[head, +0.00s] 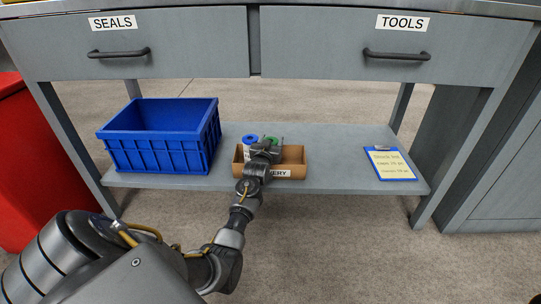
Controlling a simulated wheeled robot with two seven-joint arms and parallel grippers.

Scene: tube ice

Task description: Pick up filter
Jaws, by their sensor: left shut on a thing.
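A small brown open box (297,161) with a partly covered label ending in "ERY" sits on the low shelf. A blue-topped cylinder (249,139) and a green-topped thing (272,140), which look like filters, show in it. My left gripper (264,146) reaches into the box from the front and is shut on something. The gripper hides much of what it holds; the green-topped thing is right at its fingers, and I cannot tell clearly which one is gripped. My right gripper is not in view.
A blue crate (157,155) stands on the shelf to the left. A clipboard with a yellow note (391,164) lies at the right. Drawers marked SEALS (128,45) and TOOLS (390,48) overhang the shelf (335,175). A red cabinet (28,160) stands far left.

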